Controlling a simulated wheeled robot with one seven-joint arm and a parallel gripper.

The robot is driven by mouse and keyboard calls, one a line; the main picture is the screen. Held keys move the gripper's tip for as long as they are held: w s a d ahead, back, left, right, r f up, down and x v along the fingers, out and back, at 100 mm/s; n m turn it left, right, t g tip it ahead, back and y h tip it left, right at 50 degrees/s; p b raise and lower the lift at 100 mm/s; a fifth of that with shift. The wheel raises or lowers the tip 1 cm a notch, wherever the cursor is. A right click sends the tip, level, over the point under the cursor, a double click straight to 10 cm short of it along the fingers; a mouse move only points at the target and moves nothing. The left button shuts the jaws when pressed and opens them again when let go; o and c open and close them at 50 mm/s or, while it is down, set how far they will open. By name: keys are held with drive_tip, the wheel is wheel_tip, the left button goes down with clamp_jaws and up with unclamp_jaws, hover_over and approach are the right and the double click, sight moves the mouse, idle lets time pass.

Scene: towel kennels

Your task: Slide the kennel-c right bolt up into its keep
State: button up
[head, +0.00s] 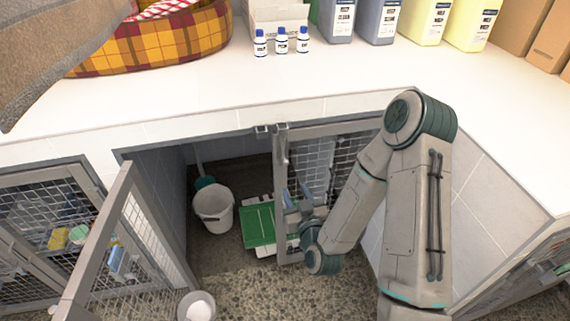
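Below the white counter, one kennel has a left door leaf (128,250) swung open and a right mesh door (318,165) standing in its opening. I take it as kennel-c; no label is legible. Small metal fittings (272,129) sit at the top, where the right door's free edge meets the counter's underside; they look like the keep.
Inside the kennel are a white bucket (213,208), a brush (203,182) and a green-and-white item (258,225). A white-topped container (196,306) stands by the left door. Bottles (281,42), jugs and a plaid bed (150,42) are on the counter. Pebbled floor lies in front.

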sight(286, 164)
drive_tip(key=shift+s+d+f+m+t, duration=0.1)
drive_tip(key=shift+s+d+m+t, duration=0.1)
drive_tip(key=shift+m+t, duration=0.25)
drive_tip(key=b+x, duration=0.2)
drive_tip(key=x, duration=1.1)
drive_tip(key=shift+w+b, duration=0.35)
drive_tip(key=shift+b, duration=0.05)
clamp_jaws()
